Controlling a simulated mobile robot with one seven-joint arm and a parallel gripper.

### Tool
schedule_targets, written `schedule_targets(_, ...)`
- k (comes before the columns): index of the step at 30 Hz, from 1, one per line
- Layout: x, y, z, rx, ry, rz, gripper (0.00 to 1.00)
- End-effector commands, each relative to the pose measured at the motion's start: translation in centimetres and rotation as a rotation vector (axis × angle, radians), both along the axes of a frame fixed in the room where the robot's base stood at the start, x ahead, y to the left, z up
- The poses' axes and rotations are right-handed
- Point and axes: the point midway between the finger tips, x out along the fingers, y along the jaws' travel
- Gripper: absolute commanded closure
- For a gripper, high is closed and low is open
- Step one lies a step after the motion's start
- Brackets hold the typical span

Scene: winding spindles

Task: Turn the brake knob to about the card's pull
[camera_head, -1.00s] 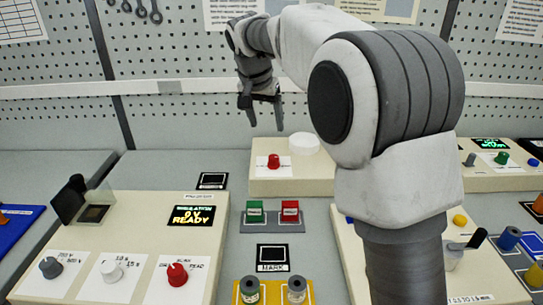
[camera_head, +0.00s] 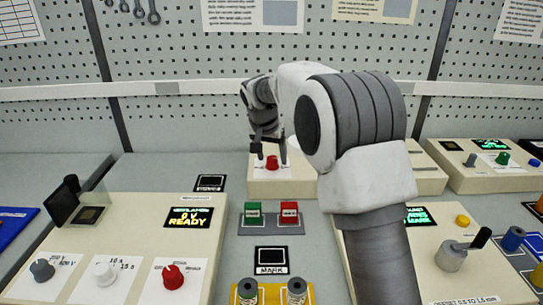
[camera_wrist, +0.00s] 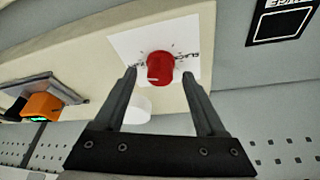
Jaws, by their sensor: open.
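A red knob (camera_head: 271,162) stands on a white label plate on the cream box at the back middle. In the wrist view the same red knob (camera_wrist: 160,68) has a pale pointer line and small marks around it; the label's words are too small to read surely. My gripper (camera_head: 270,156) is open, with its fingers pointing down at the knob. In the wrist view my gripper (camera_wrist: 160,74) has one fingertip on each side of the knob, with gaps showing. I cannot tell how far down the fingers reach along it. No pull card is clearly readable.
A white round part (camera_wrist: 138,110) sits beside the knob, partly behind a finger.

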Motion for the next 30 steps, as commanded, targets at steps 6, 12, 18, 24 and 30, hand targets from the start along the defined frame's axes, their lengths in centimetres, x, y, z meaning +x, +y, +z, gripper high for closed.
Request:
schedule_targets(6,-0.01,0.01,0.04,0.0,0.0,0.0,0.47)
schedule_targets(12,-0.02,0.01,0.05,0.0,0.0,0.0,0.83)
schedule_targets(18,-0.02,0.01,0.06,0.0,0.0,0.0,1.0)
schedule_targets(24,-0.04,-0.03,0.1,0.0,0.001,0.018,1.0)
schedule_targets(30,-0.06,-0.15,0.2,0.0,0.0,0.1,1.0)
